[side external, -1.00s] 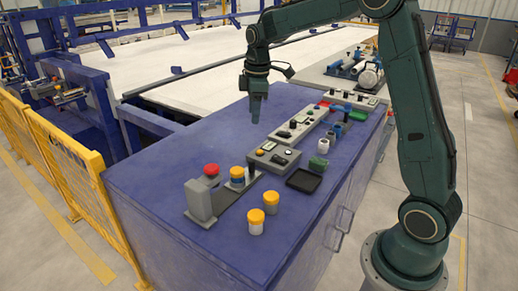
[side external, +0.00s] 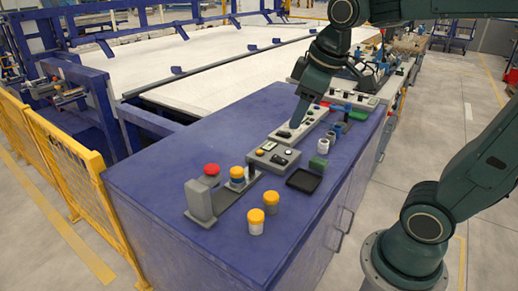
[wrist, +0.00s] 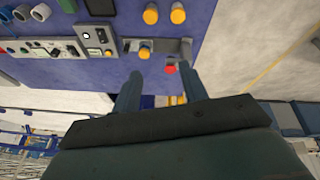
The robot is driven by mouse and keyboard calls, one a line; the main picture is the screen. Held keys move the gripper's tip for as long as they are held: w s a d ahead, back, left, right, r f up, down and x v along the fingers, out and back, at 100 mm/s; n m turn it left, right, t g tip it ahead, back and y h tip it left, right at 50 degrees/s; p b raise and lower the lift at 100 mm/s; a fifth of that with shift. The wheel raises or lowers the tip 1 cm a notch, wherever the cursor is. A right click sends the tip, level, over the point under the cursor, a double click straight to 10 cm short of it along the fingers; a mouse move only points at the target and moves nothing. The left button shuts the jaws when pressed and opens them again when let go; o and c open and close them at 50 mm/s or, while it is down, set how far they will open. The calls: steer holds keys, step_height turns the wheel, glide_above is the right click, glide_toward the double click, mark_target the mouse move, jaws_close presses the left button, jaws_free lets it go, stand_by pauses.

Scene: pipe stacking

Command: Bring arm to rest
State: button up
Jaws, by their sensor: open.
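My gripper (side external: 297,112) hangs above the far half of the blue bench (side external: 170,185) in the side view, pointing down and slightly left. In the wrist view my gripper (wrist: 160,82) shows two fingers standing apart with nothing between them. The red button (wrist: 170,69) appears near its right fingertip in that view, on the bench well beyond the fingers. My arm is folded, with the elbow out of frame at the top right.
Yellow-capped jars (side external: 256,222) stand at the bench's near end, beside the grey stand with the red button (side external: 211,170). The bench's left half is clear.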

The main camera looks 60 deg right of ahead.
steer(key=s+a+f+m+t, duration=0.1)
steer(key=s+a+f+m, duration=0.1)
steer(key=s, duration=0.8)
steer(key=shift+a+f+m, duration=0.3)
steer(key=shift+f+m, duration=0.15)
steer(key=shift+m, duration=0.05)
